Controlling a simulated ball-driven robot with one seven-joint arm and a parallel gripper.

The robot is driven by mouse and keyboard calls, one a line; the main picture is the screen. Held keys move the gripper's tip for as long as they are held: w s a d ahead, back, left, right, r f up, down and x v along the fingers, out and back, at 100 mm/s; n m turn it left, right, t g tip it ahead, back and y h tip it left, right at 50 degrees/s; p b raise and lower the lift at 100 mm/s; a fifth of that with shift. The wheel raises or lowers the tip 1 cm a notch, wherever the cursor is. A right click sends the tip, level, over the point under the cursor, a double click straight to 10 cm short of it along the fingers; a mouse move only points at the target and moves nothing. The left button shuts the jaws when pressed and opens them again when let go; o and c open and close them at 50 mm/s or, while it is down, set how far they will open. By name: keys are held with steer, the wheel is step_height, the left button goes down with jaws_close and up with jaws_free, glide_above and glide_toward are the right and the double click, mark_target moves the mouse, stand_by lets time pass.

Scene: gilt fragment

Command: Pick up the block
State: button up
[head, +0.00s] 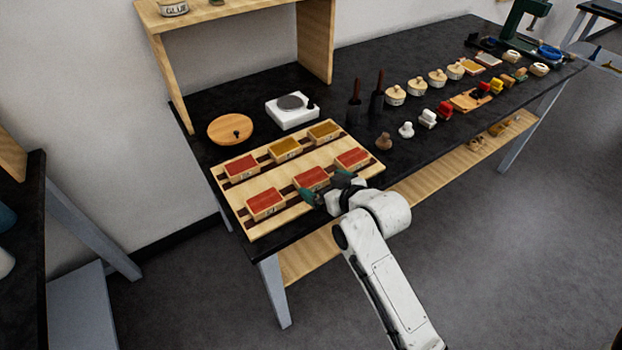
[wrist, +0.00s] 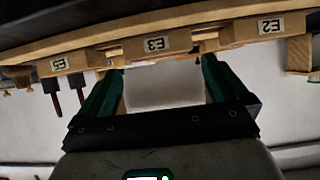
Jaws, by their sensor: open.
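Several small wooden-sided blocks with red or yellow tops stand in two rows on a pale wooden board (head: 297,222). The front row has a left red block (head: 265,203), a middle red block (head: 312,177) and a right red block (head: 353,158). The back row has a red block (head: 243,167) and two yellow blocks (head: 285,148). My gripper (head: 324,187) is open at the near side of the middle red block; contact cannot be told. In the wrist view, its green fingers stand apart, with a labelled block (wrist: 155,44) above the gap. Which block is meant is unclear.
Behind the board are a round wooden piece (head: 230,129) and a white hotplate-like device (head: 293,110). A wooden shelf (head: 316,45) stands at the back. Dark upright tools (head: 354,104) and several jars and small items (head: 395,95) occupy the black table to the right.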

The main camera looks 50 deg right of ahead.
mark_target(312, 178)
steer(key=shift+p+x, duration=0.55)
steer(key=shift+x, duration=2.15)
steer(key=shift+d+r, duration=0.1)
steer(key=shift+c, duration=0.3)
steer(key=c, duration=0.6)
